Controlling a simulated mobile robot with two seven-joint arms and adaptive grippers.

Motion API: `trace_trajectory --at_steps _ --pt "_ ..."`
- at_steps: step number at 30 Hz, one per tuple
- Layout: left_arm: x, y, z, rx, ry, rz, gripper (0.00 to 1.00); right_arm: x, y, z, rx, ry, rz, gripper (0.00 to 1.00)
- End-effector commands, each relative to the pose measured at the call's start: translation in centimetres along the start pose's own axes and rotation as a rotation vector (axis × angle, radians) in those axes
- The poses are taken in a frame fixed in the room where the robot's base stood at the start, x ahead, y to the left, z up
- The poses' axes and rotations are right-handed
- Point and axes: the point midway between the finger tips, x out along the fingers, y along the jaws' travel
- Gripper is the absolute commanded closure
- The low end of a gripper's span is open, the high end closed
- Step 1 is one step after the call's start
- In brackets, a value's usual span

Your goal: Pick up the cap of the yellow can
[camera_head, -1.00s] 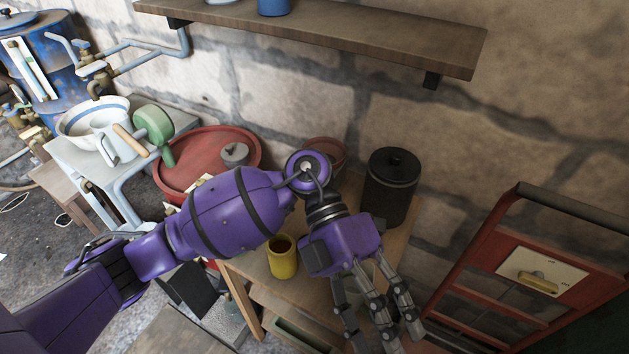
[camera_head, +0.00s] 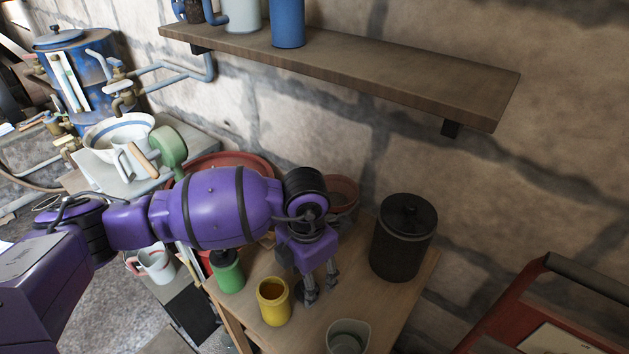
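The yellow can (camera_head: 274,306) stands upright on the small wooden table. Its top looks open, with a dark brownish inside, and I cannot make out a separate cap on it. My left gripper (camera_head: 318,287) points down just right of the can, apart from it, its fingers low over the table. Dark grey shapes at the fingertips may be finger parts or a small object; I cannot tell which, nor whether the fingers are shut. My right gripper is not in view.
A green can (camera_head: 229,275) with a dark top stands left of the yellow can. A black lidded canister (camera_head: 403,240), a clear glass (camera_head: 348,338) and a reddish pot (camera_head: 343,192) are around the gripper. A wooden shelf (camera_head: 350,68) hangs above.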

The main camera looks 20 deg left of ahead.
Motion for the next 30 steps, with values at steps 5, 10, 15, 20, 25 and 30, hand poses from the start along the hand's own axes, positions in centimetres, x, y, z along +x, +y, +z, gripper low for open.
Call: trace_trajectory --at_steps 5,10,15,20,25,30 --pt "2.8 0.0 -0.2 -0.001 0.002 -0.001 0.47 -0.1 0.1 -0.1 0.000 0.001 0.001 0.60" --pt "3.3 -0.1 -0.2 0.000 0.000 -0.001 0.47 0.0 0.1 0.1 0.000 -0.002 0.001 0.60" --pt "3.3 -0.1 -0.2 0.000 0.000 -0.001 0.56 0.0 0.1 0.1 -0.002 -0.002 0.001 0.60" --pt "3.3 -0.1 -0.2 0.000 0.000 -0.001 0.74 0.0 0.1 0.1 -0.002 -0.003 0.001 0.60" --pt "3.2 0.0 -0.2 -0.001 0.000 -0.001 0.74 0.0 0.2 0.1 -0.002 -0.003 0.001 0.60" --pt "3.1 0.0 -0.2 -0.001 0.000 -0.001 0.74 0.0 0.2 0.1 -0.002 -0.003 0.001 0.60"
